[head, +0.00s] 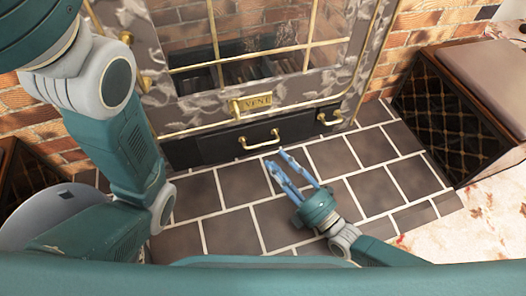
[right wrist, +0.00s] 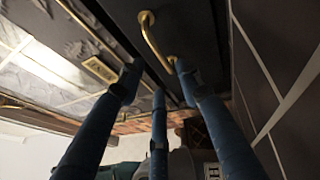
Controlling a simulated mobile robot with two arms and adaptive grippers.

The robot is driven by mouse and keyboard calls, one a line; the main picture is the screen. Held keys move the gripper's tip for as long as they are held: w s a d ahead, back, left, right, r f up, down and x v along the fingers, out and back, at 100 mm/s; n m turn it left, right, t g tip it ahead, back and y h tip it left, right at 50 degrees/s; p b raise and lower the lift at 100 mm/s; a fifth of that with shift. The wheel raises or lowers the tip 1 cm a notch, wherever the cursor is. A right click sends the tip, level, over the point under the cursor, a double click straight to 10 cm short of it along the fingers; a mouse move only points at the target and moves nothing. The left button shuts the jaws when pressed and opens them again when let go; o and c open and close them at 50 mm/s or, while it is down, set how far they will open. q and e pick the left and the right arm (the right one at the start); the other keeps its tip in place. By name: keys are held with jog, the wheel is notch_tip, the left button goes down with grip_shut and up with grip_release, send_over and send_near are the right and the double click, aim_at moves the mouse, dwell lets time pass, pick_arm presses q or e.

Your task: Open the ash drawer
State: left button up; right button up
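The ash drawer (head: 205,150) is the dark front below the glazed fireplace door in the head view; it looks shut. Its brass bar handle (head: 259,142) is at the middle of the front, and also shows in the right wrist view (right wrist: 154,42). My right gripper (head: 278,160) is just in front of and below the handle's right end. Its blue fingers are spread with nothing between them. In the right wrist view one fingertip (right wrist: 184,68) lies close to the handle's end; I cannot tell whether they touch. My left gripper is out of view.
The fireplace door (head: 250,72) has brass trim and a "VENE" plate (head: 252,102). A lattice-sided bench (head: 447,115) stands at the right. Dark tiles (head: 230,232) in front of the drawer are clear.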

aim_at(261, 145)
jog(key=b+x, duration=0.2)
jog(key=x, duration=0.4)
jog(key=shift+w+a+r+b, duration=0.1)
jog(key=shift+w+a+b, duration=0.15)
jog(key=shift+b, duration=0.15)
grip_shut()
